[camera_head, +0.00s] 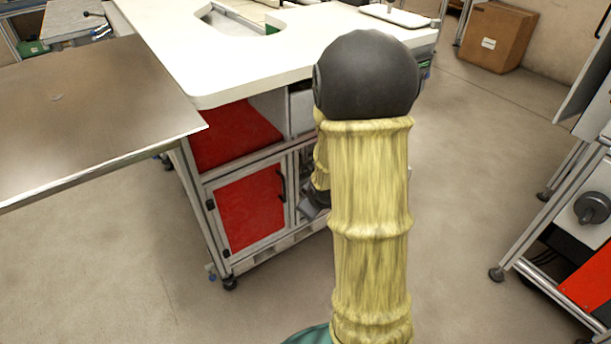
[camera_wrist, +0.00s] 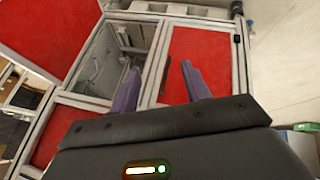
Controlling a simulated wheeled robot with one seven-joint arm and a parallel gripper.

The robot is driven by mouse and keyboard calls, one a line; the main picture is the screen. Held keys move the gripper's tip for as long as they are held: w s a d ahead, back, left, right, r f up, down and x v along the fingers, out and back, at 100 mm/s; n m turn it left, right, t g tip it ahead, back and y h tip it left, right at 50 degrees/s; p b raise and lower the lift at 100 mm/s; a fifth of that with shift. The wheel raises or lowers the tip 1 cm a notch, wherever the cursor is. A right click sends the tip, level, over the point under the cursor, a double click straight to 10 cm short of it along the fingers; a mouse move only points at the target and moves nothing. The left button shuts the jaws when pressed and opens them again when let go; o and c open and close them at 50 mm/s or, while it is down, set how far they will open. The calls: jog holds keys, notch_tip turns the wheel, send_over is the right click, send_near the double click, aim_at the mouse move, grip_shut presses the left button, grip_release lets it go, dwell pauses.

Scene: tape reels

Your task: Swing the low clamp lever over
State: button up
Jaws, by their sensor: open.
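I cannot pick out the low clamp lever for certain in either view. In the wrist view, my gripper (camera_wrist: 160,68) is open, its two purple fingers apart with nothing held between them. It faces the front of a cabinet with red panels (camera_wrist: 200,62). A dark upright handle (camera_wrist: 165,76) shows between the fingers, beside the red door; how far off it is I cannot tell. In the head view, my yellow arm hides most of my gripper. The red cabinet door (camera_head: 250,208) there has a black handle (camera_head: 282,187) near its right edge.
A white worktop (camera_head: 190,60) with a cutout covers the cabinet. A bare metal table (camera_head: 90,110) juts out at left. A framed unit with a dark knob (camera_head: 592,207) stands at right. A cardboard box (camera_head: 495,38) is at the back. The floor between is clear.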

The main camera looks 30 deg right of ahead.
jog(key=s+a+r+m+g+p, duration=0.1)
jog(key=s+a+r+m, duration=0.1)
jog(key=s+a+r, duration=0.2)
jog(key=s+a+r+m+g+y+p, duration=0.1)
jog(key=s+a+r, duration=0.3)
jog(key=s+a, duration=0.4)
jog(key=shift+s+a+r+m+g+y, duration=0.25)
jog(key=shift+a+r+m+g+y, duration=0.15)
jog(key=shift+m+g, duration=0.35)
jog(key=shift+c, duration=1.2)
jog(key=shift+w+d, duration=0.1)
